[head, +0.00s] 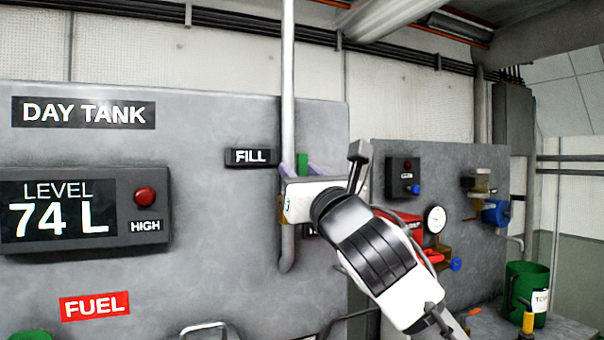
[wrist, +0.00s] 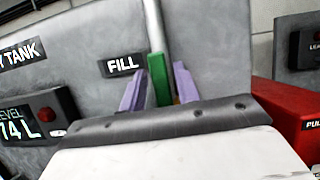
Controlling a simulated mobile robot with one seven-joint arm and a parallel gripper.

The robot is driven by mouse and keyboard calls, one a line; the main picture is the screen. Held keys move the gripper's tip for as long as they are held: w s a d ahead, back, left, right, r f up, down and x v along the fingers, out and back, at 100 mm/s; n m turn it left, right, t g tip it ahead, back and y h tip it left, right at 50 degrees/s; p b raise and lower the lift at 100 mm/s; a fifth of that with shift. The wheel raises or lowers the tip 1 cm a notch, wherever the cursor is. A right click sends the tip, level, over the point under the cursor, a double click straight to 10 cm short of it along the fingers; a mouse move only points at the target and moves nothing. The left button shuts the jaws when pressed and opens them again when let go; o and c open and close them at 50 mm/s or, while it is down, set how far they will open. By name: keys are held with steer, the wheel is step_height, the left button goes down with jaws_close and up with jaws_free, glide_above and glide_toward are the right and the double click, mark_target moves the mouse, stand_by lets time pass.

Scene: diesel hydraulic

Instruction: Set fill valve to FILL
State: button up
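The fill valve's green handle (wrist: 160,80) stands upright along the vertical grey pipe, just right of the FILL label (wrist: 125,64). In the head view the handle (head: 302,163) shows only as a small green piece above my gripper (head: 300,172). My gripper's purple fingers (wrist: 160,88) are on both sides of the handle in the wrist view. Narrow gaps seem to show beside the handle, so the fingers look open around it; contact is unclear. The valve body is mostly hidden, with a bit of yellow (head: 281,208) beside my gripper.
The grey DAY TANK panel (head: 215,275) carries a level display (head: 60,213) reading 74 L and a red lamp. A second label below the valve is mostly hidden behind my gripper. To the right are a red box (wrist: 280,115), a gauge (head: 435,219) and a green bin (head: 526,290).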

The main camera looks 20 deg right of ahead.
steer(key=shift+o, duration=0.5)
steer(key=shift+s, duration=0.1)
steer(key=b+v, duration=0.4)
steer(key=v, duration=0.9)
steer(key=shift+s+f, duration=0.15)
steer(key=shift+s, duration=0.15)
